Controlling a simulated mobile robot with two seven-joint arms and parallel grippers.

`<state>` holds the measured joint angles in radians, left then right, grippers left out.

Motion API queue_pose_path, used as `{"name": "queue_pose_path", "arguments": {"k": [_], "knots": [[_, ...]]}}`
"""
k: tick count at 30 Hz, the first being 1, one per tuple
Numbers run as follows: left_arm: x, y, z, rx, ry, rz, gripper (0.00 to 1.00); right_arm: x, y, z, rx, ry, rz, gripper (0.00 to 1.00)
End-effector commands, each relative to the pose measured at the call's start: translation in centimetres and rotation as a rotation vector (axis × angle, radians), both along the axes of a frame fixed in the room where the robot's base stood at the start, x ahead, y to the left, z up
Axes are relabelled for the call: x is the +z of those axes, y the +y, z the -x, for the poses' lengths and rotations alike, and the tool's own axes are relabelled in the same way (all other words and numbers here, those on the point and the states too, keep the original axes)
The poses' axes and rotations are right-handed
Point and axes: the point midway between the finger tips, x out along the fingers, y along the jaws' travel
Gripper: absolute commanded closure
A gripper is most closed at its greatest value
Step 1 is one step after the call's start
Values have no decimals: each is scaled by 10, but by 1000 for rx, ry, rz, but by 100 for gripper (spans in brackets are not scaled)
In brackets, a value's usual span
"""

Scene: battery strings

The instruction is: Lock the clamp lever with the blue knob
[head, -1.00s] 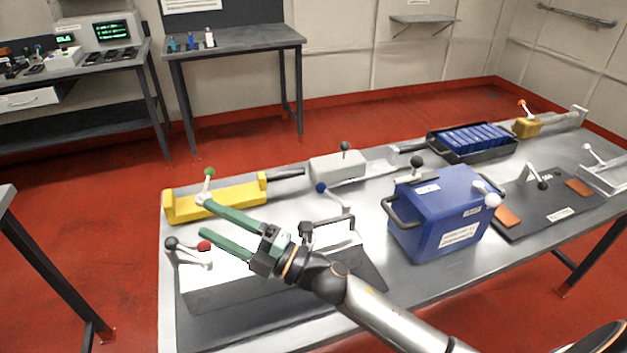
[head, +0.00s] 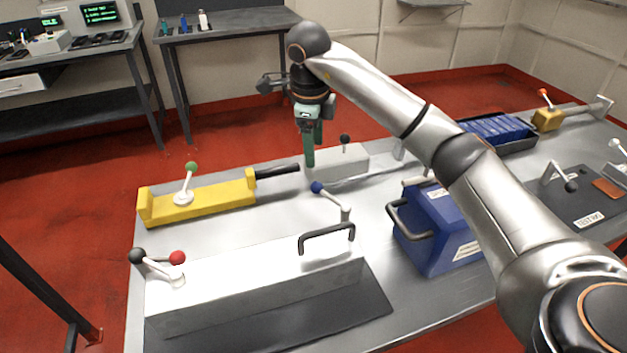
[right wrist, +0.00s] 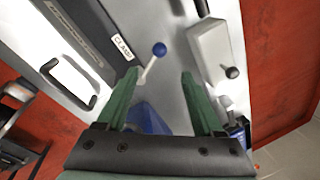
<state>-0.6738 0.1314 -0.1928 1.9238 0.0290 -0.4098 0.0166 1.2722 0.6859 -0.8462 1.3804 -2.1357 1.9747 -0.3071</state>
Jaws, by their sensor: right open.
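The clamp lever (head: 332,199) has a pale arm with a blue knob (head: 316,187) at its end. It stands at the back right corner of a white box, and the knob leans to the left. My right gripper (head: 312,155) has green fingers pointing down, open and empty, behind and above the knob. In the right wrist view the blue knob (right wrist: 159,48) shows beyond and between the open fingertips (right wrist: 160,74), apart from them. A label reading CLAMP lies beside it. My left gripper is not in view.
A yellow fixture (head: 225,200) with a green-knobbed lever, a grey block (head: 335,163) with a black knob and a blue case (head: 430,255) stand around the clamp lever.

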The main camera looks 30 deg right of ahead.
Motion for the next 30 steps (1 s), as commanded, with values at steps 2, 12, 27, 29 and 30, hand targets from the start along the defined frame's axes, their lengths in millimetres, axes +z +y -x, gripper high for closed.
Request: {"name": "queue_pose_path", "arguments": {"k": [2,12,27,29,30], "knots": [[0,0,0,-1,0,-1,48,-5,-3,0,-5,5,8,31],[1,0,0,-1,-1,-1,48,-67,-10,-7,-2,8,3,31],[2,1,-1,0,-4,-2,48,-121,-18,-15,-1,2,2,31],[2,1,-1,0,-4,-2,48,-121,-18,-15,-1,2,2,31],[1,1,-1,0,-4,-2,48,-121,-18,-15,-1,1,3,31]]}}
